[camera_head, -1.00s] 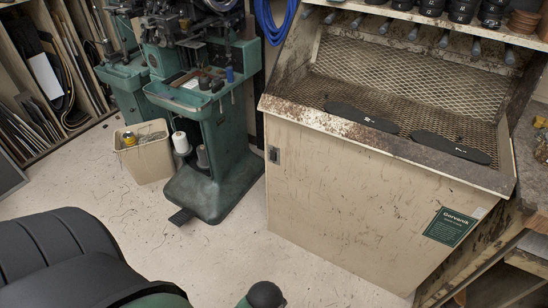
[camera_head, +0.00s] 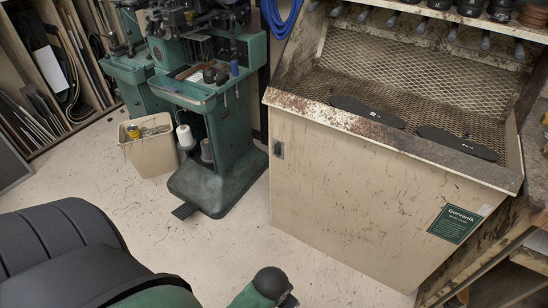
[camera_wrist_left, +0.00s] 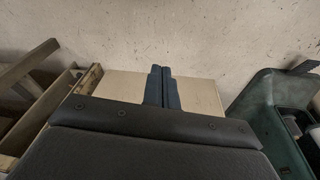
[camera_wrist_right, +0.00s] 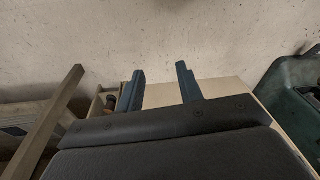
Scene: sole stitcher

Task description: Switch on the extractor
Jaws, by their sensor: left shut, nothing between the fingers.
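The extractor is a beige cabinet (camera_head: 360,205) at the right of the head view, with a mesh-lined hood and a green "Gorvanik" label (camera_head: 455,223). My left gripper (camera_wrist_left: 161,72) is shut and empty in the left wrist view. My right gripper (camera_wrist_right: 160,72) is open and empty in the right wrist view, its fingers well apart. A beige panel, seemingly the cabinet, lies beyond both grippers. Neither gripper's fingers show in the head view.
A green stitching machine (camera_head: 205,120) stands left of the cabinet, beside a beige bin (camera_head: 150,150). A wooden bench (camera_head: 490,265) stands at the right. The floor (camera_head: 235,240) before the cabinet is clear.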

